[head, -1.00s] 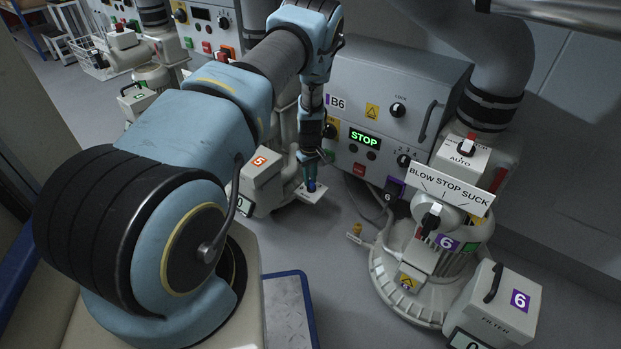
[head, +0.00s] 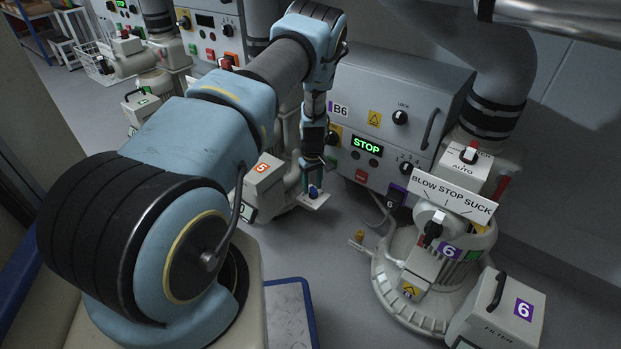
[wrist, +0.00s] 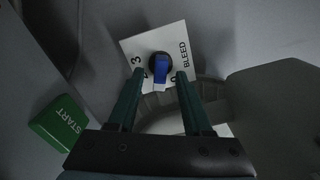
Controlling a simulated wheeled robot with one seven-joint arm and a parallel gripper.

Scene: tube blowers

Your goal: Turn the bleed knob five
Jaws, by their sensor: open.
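The bleed knob (wrist: 161,68) is a blue bar on a dark round base, set on a white plate (wrist: 136,46) marked BLEED, with a 3 at its left. It also shows in the head view (head: 314,191), beside the white filter box (head: 264,181) with the orange 5. My gripper (wrist: 157,74) is open, with one dark green finger on each side of the knob's near end. I cannot tell whether the fingers touch it. In the head view my gripper (head: 312,172) points down just above the knob.
A green START button (wrist: 59,124) lies left of my gripper. The B6 cabinet (head: 390,110) with a lit STOP display stands behind. Blower 6 (head: 432,260) and its filter box (head: 505,310) stand to the right. Some floor between is clear.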

